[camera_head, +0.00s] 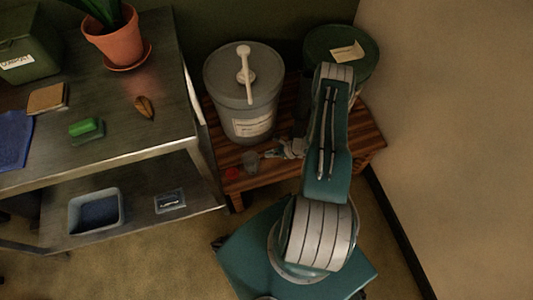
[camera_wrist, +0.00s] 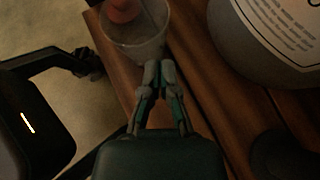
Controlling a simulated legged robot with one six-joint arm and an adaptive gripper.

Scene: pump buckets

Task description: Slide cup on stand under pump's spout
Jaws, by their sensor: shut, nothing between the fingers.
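A small translucent cup (camera_head: 250,160) stands upright near the front edge of the wooden stand (camera_head: 282,173), in front of the grey bucket (camera_head: 247,117). The bucket's pale pump (camera_head: 245,75) has its spout pointing toward the front, over the lid's near side. My gripper (camera_head: 272,154) is shut and empty, low over the stand just right of the cup. In the wrist view the closed fingertips (camera_wrist: 159,68) are at the near wall of the cup (camera_wrist: 137,45), touching it or almost so. The spout is out of the wrist view.
A red object (camera_head: 232,173) lies left of the cup at the stand's edge. A dark green bucket (camera_head: 343,50) stands at the back right, partly behind my arm. A metal table (camera_head: 150,160) with a lower shelf is close on the left.

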